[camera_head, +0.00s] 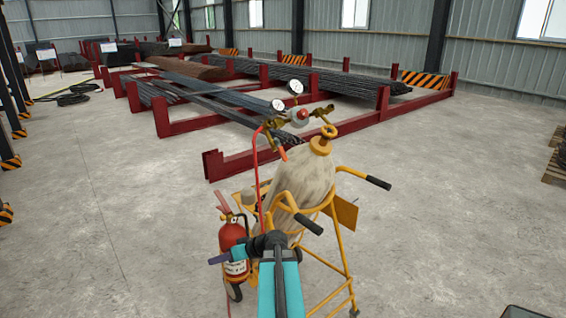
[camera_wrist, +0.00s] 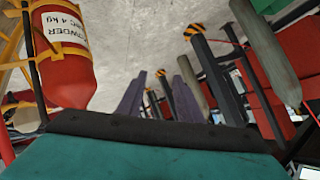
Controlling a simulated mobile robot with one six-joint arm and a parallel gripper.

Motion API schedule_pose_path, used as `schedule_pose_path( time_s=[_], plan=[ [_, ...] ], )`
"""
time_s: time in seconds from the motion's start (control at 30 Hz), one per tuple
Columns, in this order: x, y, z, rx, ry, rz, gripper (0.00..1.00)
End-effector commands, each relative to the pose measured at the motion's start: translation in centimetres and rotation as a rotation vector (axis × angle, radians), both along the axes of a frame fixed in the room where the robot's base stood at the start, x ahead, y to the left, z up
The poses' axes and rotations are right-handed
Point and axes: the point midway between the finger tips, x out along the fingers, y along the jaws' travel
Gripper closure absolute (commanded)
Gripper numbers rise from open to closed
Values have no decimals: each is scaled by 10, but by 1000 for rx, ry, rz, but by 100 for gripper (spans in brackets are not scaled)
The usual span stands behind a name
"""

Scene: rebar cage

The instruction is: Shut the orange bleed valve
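A small orange lever (camera_head: 282,152), which looks like the bleed valve, hangs below the regulator with two round gauges (camera_head: 295,87) on the gas cylinder cart. Its exact position is too small to tell. The pale cylinder (camera_head: 305,180) stands in a yellow cart (camera_head: 345,250). My gripper (camera_head: 212,260) is in front of the cart, low and left of the lever, well apart from it. In the wrist view its two purple fingers (camera_wrist: 162,72) are spread with nothing between them. The valve is not recognisable in the wrist view.
A red fire extinguisher (camera_head: 233,245) is mounted at the cart's left, close to my gripper; it also shows in the wrist view (camera_wrist: 62,55). A red hose (camera_head: 256,165) runs down the cart. Red racks with rebar (camera_head: 345,85) stand behind.

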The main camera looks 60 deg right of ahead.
Motion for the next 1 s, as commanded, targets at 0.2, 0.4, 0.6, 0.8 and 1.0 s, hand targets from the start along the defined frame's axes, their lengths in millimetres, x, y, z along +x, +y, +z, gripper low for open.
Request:
schedule_pose_path(
  time_s=[0.2,0.4,0.6,0.8,1.0],
  plan=[
    [-32,-82,79,-118,-175,-101,67],
    [-76,-148,153,-248,-318,-192,67],
    [-133,-201,228,-397,-443,-284,67],
    [-184,-234,286,-526,-526,-352,67],
    [-206,-244,309,-582,-558,-380,67]
  ],
)
